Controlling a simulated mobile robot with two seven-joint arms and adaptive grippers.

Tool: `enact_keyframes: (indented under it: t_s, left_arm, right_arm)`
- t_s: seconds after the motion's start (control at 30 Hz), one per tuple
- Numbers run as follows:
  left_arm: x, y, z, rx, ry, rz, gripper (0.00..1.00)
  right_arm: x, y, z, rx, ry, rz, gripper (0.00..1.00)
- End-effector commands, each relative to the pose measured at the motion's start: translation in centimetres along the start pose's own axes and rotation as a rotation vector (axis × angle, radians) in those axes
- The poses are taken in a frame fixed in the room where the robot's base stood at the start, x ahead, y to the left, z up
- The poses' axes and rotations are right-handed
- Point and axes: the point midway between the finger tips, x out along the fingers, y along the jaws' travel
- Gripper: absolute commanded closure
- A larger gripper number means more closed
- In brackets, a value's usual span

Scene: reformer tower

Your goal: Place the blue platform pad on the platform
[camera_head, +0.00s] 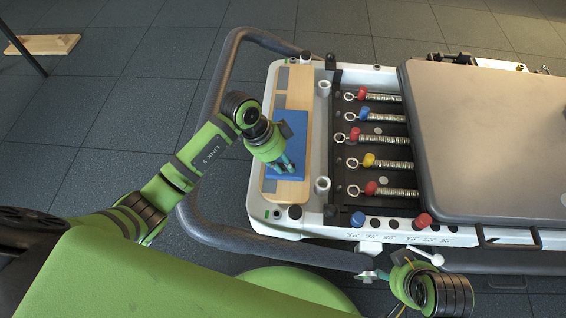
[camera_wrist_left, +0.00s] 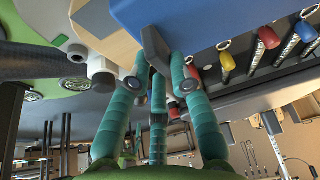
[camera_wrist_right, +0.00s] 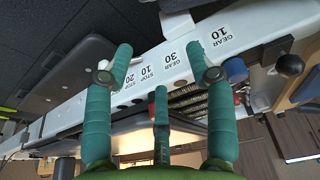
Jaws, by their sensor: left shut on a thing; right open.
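The blue platform pad (camera_head: 284,155) is a flat blue rectangle over the wooden platform (camera_head: 291,98), lined up roughly with its length. My left gripper (camera_head: 286,163) is above the pad, its fingers shut on it by a dark grey piece. In the left wrist view the blue pad (camera_wrist_left: 190,18) fills the top, with the fingers closed around that grey piece. I cannot tell whether the pad rests on the wood or hangs just above it. My right gripper (camera_wrist_right: 163,68) is open and empty, near the white side rail with the gear labels.
Several springs with coloured knobs (camera_head: 363,117) lie right of the platform, beside a large grey carriage (camera_head: 490,140). White posts (camera_head: 322,185) stand at the platform's right edge. A dark curved bar (camera_head: 214,90) runs around the left end. The floor at left is mostly free.

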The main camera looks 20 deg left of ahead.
Motion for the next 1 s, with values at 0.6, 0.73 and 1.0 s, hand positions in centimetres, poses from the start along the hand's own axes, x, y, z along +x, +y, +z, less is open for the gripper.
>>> enact_keyframes:
  t_s: [0.6,0.73,1.0]
  left_arm:
    - [0.2,0.0,0.1,-0.001,-0.001,0.000,0.55]
    - [-0.2,0.0,-0.1,0.000,-0.001,-0.001,0.55]
    - [-4.4,-0.1,-0.1,0.001,-0.002,-0.004,0.55]
  right_arm:
    - [0.0,0.0,0.0,0.000,-0.001,0.001,0.44]
    - [-0.1,0.0,-0.1,0.000,0.001,0.001,0.44]
    - [3.2,-0.2,0.4,-0.002,-0.025,-0.004,0.44]
